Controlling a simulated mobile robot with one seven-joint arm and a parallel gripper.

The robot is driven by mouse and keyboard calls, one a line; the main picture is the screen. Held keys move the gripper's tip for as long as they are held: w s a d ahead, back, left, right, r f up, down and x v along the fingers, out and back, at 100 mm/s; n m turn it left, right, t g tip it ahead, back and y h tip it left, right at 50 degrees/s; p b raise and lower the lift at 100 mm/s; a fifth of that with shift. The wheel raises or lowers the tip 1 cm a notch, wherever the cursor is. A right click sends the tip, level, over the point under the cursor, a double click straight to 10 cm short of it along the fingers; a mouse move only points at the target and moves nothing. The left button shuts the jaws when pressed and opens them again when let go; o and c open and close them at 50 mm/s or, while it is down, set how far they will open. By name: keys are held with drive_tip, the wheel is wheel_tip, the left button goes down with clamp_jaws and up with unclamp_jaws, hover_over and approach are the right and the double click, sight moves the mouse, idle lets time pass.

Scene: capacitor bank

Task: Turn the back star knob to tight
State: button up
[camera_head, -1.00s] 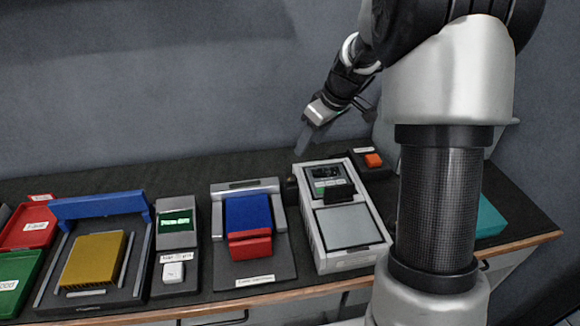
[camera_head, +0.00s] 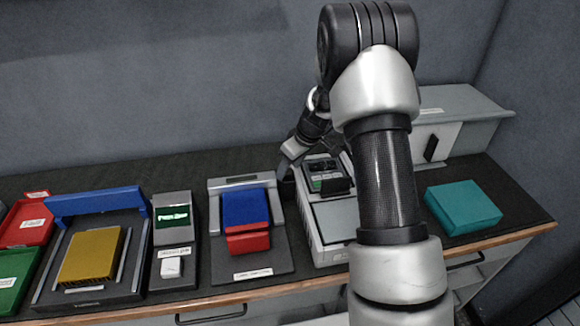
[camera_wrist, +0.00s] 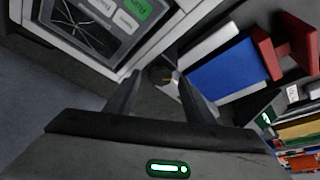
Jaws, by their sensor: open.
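In the wrist view a small dark round part (camera_wrist: 160,76), probably the back star knob, lies between my fingertips. Its lobes and any tight mark are too small to read. It sits in the gap between the grey tester (camera_head: 325,235) and the fixture with the blue block (camera_head: 245,208). My gripper (camera_wrist: 159,88) is open, its two fingers on either side of that part; I cannot tell whether they touch it. In the head view my gripper (camera_head: 286,168) points down at the tester's back left corner, and the knob there is not clear.
My arm hides the tester's right side. A teal block (camera_head: 463,207) and a grey cabinet (camera_head: 455,125) stand to the right. A small-screen unit (camera_head: 174,235), a yellow block in a blue-barred fixture (camera_head: 90,255) and red and green trays (camera_head: 28,225) stand left.

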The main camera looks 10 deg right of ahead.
drive_tip(key=c, duration=1)
drive_tip(key=shift+c, duration=0.2)
